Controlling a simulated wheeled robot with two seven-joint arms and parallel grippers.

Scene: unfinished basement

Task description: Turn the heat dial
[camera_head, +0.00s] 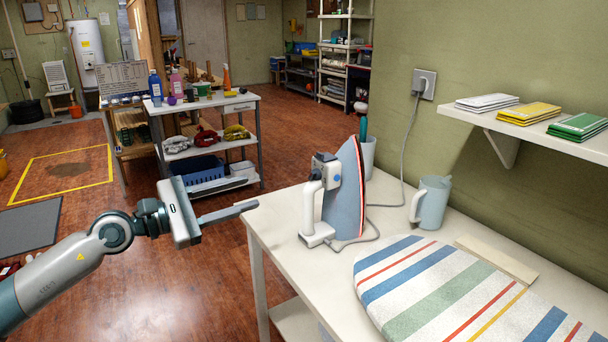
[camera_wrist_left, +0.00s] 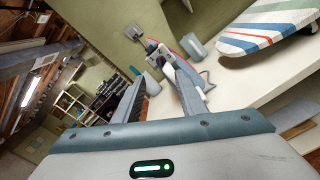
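The iron (camera_head: 343,200) stands upright on its heel on the white table (camera_head: 285,215), with a blue-grey body, red-edged soleplate and white handle. A small round blue-marked part (camera_head: 337,181) shows on its grey section; I cannot tell for certain whether it is the heat dial. My left gripper (camera_head: 230,198) is open and empty, left of the table's edge and apart from the iron. In the left wrist view, the iron (camera_wrist_left: 163,53) shows ahead beyond the spread fingers (camera_wrist_left: 157,80). My right gripper is not in view.
The iron's cord runs to a wall socket (camera_head: 424,85). A light blue mug (camera_head: 431,203) and a pot with a cactus (camera_head: 367,155) stand close by. A striped ironing board (camera_head: 440,285) covers the table's front right. A shelf (camera_head: 500,130) overhangs the right. A cart (camera_head: 245,100) stands behind.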

